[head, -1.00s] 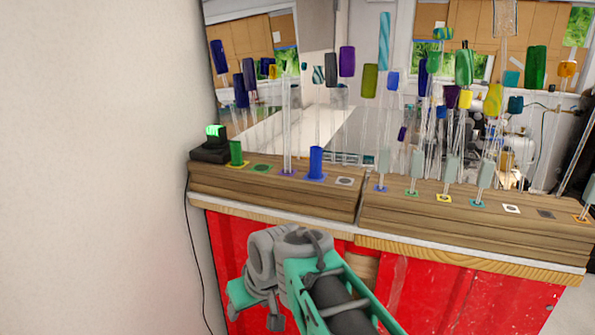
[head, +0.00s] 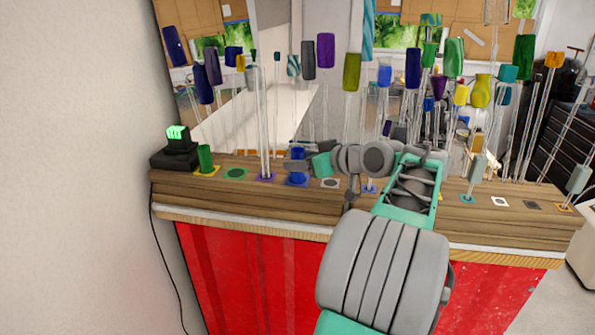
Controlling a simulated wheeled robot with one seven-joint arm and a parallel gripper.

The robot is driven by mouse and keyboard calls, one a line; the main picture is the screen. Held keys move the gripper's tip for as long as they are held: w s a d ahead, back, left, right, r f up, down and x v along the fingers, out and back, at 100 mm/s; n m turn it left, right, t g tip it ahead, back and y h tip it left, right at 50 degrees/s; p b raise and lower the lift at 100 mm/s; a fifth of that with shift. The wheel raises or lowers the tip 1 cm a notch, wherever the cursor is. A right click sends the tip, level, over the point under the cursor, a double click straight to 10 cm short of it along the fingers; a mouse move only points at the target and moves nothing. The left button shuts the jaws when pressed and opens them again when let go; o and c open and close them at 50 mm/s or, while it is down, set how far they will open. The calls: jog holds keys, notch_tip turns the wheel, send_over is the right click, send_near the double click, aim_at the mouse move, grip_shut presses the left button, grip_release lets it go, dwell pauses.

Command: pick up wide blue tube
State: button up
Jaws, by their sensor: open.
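The wide blue tube (head: 298,154) stands upright on a blue square marker on the wooden rack (head: 400,215), left of centre in the head view. My gripper (head: 295,167) reaches in from the right at the tube's height. Its grey fingers are open and overlap the tube's middle in the picture. I cannot tell whether they touch it. The wrist and arm hide part of the rack to the right.
A short green tube (head: 205,158) and a tall clear rod (head: 265,150) stand left of the blue tube. A black box (head: 175,150) with a green light sits at the rack's left end. Tall glass rods with coloured tops crowd the back.

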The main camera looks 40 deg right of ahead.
jog(key=shift+x, duration=1.15)
jog(key=shift+c, duration=0.5)
grip_shut()
